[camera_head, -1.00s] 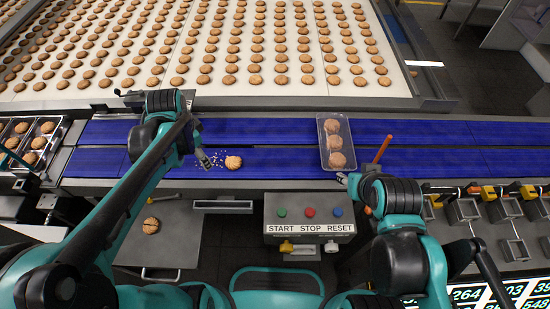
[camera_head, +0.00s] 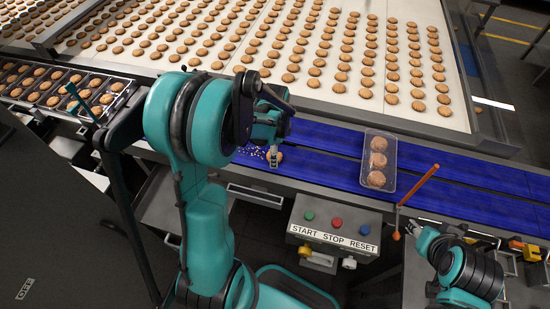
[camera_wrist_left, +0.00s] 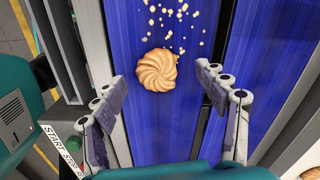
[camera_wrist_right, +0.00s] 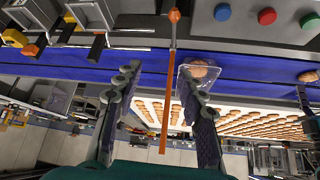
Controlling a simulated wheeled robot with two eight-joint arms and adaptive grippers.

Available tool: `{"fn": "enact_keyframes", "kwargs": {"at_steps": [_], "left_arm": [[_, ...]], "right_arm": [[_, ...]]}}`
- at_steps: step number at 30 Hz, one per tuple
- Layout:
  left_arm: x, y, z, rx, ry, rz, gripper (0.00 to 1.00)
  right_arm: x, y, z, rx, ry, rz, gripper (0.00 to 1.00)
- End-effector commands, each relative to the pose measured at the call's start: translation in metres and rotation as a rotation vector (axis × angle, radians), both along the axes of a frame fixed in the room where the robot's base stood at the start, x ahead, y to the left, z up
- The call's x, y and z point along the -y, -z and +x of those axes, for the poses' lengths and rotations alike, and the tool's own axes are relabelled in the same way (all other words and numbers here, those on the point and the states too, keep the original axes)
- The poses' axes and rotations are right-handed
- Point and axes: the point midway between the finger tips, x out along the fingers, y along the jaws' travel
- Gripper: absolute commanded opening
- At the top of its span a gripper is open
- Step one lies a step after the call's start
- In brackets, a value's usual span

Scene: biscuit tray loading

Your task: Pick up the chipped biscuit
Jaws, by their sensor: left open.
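A round, swirled golden biscuit (camera_head: 277,155) lies on the blue conveyor belt (camera_head: 330,170), with pale crumbs (camera_wrist_left: 175,20) beside it. The left wrist view shows the biscuit (camera_wrist_left: 157,70) between and just beyond my left fingertips. My left gripper (camera_wrist_left: 161,80) is open and touches nothing that I can make out. In the head view my left gripper (camera_head: 274,160) is over the belt at the biscuit, partly covering it. My right gripper (camera_wrist_right: 165,80) is open and apparently empty, near the belt's front edge. Any chip in the biscuit's rim is hard to make out.
A clear tray (camera_head: 364,160) with three biscuits stands on the belt to the right. An orange stick (camera_head: 418,185) rises near my right gripper. The START/STOP/RESET box (camera_head: 334,227) is in front. Rows of biscuits cover the pale belt (camera_head: 300,93) behind.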

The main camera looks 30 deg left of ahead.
Motion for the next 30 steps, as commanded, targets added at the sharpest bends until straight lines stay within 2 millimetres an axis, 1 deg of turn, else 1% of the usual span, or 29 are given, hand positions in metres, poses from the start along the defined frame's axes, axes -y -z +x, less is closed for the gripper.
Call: {"fn": "enact_keyframes", "kwargs": {"at_steps": [1, 7, 8, 9, 11, 12, 13, 24, 26, 30], "left_arm": [[0.0, 0.003, 0.0, 0.0, 0.0, 0.0, 0.73], [0.0, 0.002, 0.0, 0.0, 0.0, 0.0, 0.73], [0.0, 0.002, 0.0, 0.0, 0.0, 0.0, 0.7], [0.0, 0.002, 0.0, 0.0, 0.0, 0.0, 0.6], [0.0, 0.002, 0.0, 0.0, -0.001, 0.0, 0.49], [0.0, 0.002, 0.0, 0.0, -0.001, 0.0, 0.41], [0.0, 0.002, 0.0, 0.0, -0.001, 0.0, 0.38], [0.0, 0.001, 0.0, 0.0, -0.001, 0.0, 0.37], [0.0, -0.002, 0.0, 0.0, -0.001, 0.0, 0.37], [0.0, -0.016, 0.0, 0.0, -0.001, 0.0, 0.37]], "right_arm": [[0.0, 0.001, 0.0, 0.0, 0.0, 0.0, 0.4], [0.0, 0.0, 0.0, 0.0, 0.0, 0.0, 0.4], [0.0, 0.0, 0.0, 0.0, 0.0, 0.0, 0.4], [0.0, 0.0, 0.0, 0.0, 0.0, 0.0, 0.4], [0.0, 0.0, 0.0, 0.0, 0.0, 0.0, 0.4], [0.0, 0.0, 0.0, 0.0, 0.0, 0.0, 0.4], [0.0, 0.0, 0.0, 0.0, 0.0, 0.0, 0.4], [0.0, 0.0, 0.0, 0.0, 0.0, 0.0, 0.4], [0.0, -0.002, 0.0, 0.0, 0.0, 0.0, 0.4], [0.0, -0.008, 0.0, 0.0, 0.0, 0.0, 0.4]]}}
